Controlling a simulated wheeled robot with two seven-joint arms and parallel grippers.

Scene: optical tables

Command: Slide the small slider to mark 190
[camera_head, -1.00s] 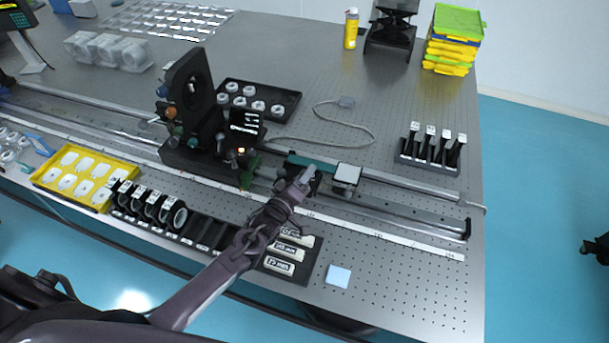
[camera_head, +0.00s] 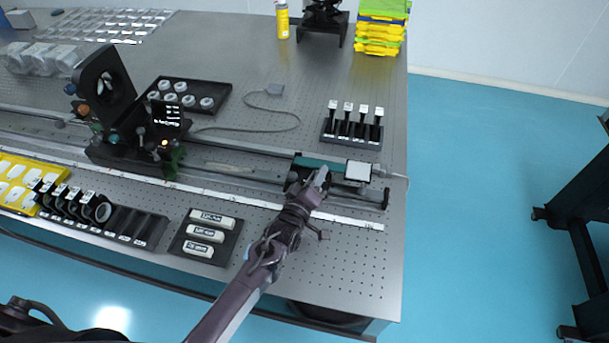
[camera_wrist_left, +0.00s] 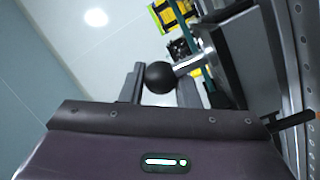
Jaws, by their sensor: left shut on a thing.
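The small slider, with a teal body (camera_head: 322,164) and a white square top (camera_head: 358,170), sits on the rail (camera_head: 235,170) near its right end. My left gripper (camera_head: 319,180) is at the slider's front side. In the left wrist view a black ball knob (camera_wrist_left: 160,78) on a silver stem lies between the fingers, and the gripper is shut on it. The white scale strip (camera_head: 345,219) runs along the front of the rail; its numbers are too small to read here. My right gripper is not in view.
A larger dark slider with a round disc (camera_head: 104,80) stands on the rail's left part. A black rack (camera_head: 351,139) of several posts is behind the slider. A black tray with white labelled blocks (camera_head: 205,234) lies in front. The table's right edge is near the rail end.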

